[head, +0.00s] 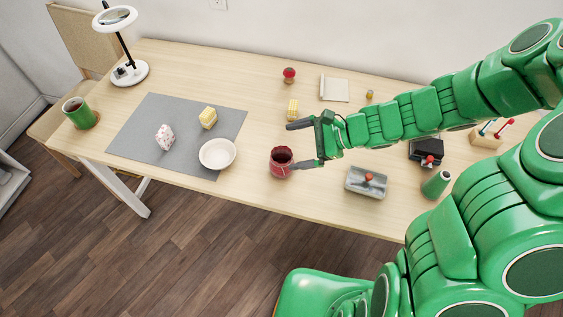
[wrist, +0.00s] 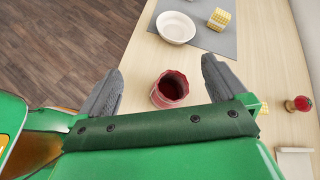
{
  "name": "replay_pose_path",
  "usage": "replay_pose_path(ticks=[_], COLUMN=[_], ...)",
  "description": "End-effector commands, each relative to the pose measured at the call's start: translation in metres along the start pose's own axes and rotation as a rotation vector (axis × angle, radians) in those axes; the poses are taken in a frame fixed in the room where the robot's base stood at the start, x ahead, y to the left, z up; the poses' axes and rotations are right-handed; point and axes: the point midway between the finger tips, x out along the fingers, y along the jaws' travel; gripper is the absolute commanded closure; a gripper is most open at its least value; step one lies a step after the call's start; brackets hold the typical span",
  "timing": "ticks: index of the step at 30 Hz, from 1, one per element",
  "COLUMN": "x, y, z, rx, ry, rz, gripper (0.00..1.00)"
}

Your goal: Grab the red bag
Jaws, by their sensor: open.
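The red bag (head: 279,168) stands upright with its dark mouth open near the front edge of the table, right of the white bowl. In the wrist view the red bag (wrist: 171,92) shows between my two spread fingers, nearer the right one. My gripper (head: 295,146) is open and empty, just right of the bag, with its fingers pointing left. One finger passes close by the bag in the head view; I cannot tell whether it touches. The wrist view also shows my gripper (wrist: 162,67) with a gap around the bag.
A white bowl (head: 217,154) stands left of the bag on a grey mat (head: 135,130). A yellow block (head: 292,109) and a red pincushion (head: 289,74) lie behind my gripper. A grey tray (head: 366,182) stands to the right. Table between bag and bowl is clear.

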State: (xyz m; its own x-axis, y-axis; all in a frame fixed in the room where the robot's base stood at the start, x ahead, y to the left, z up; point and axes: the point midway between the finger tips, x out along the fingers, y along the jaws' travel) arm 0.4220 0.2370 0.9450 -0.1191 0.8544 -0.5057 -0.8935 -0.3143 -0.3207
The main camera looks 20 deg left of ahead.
Motion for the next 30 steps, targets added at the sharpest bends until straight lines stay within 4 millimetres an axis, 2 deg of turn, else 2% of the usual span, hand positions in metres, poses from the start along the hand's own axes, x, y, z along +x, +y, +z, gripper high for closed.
replay_pose_path(ticks=[9, 15, 22, 30], x=[0.028, 0.038, 0.045, 0.064], y=[-0.007, -0.005, -0.005, -0.007], z=[-0.054, -0.077, -0.082, -0.083], rx=[0.301, 0.421, 0.451, 0.450], ry=[-0.013, -0.008, -0.009, -0.008], rz=[-0.090, -0.117, -0.125, -0.124], gripper=[0.01, 0.01, 0.01, 0.01])
